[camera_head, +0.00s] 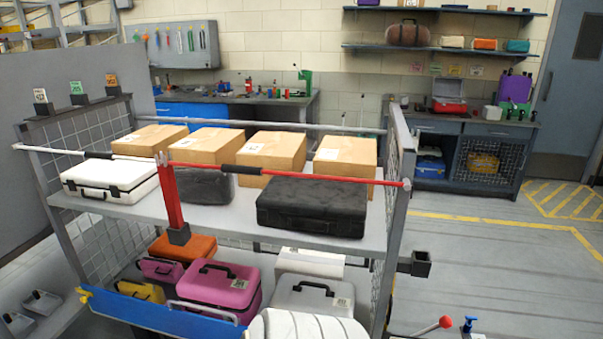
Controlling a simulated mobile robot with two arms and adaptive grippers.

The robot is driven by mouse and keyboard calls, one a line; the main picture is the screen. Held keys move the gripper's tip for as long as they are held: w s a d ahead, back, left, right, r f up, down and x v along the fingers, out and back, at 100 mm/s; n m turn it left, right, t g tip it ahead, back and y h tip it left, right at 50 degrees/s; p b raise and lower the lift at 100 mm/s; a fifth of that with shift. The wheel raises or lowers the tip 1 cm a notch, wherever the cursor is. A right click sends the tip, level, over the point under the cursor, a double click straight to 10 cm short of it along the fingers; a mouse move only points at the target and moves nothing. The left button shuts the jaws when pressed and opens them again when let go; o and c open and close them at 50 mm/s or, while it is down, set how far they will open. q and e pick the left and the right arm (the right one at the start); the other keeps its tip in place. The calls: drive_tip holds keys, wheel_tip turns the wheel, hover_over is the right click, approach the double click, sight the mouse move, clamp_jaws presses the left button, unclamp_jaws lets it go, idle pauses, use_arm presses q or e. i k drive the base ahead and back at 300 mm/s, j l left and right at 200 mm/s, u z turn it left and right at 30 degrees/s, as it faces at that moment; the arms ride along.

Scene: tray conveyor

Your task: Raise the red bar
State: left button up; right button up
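The red bar (320,178) runs level across the front of a grey wire-sided cart, above its upper shelf. It has a black sleeve (240,170) and a red knob (406,184) at its right end. At its left end it meets a grey bracket, where a white bar (50,150) with a black sleeve continues left. A red upright piece (172,205) extends down from this bracket to a dark grey block (179,235). Neither of my grippers is in view.
The upper shelf (225,213) holds several cardboard boxes (271,151), a white case (109,181) and black cases (312,204). The lower level holds coloured cases (219,290) behind a blue bar (160,317). Floor (480,260) at the right is mostly clear.

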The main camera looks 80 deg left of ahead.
sight(234, 168)
drive_tip(key=u, duration=2.85)
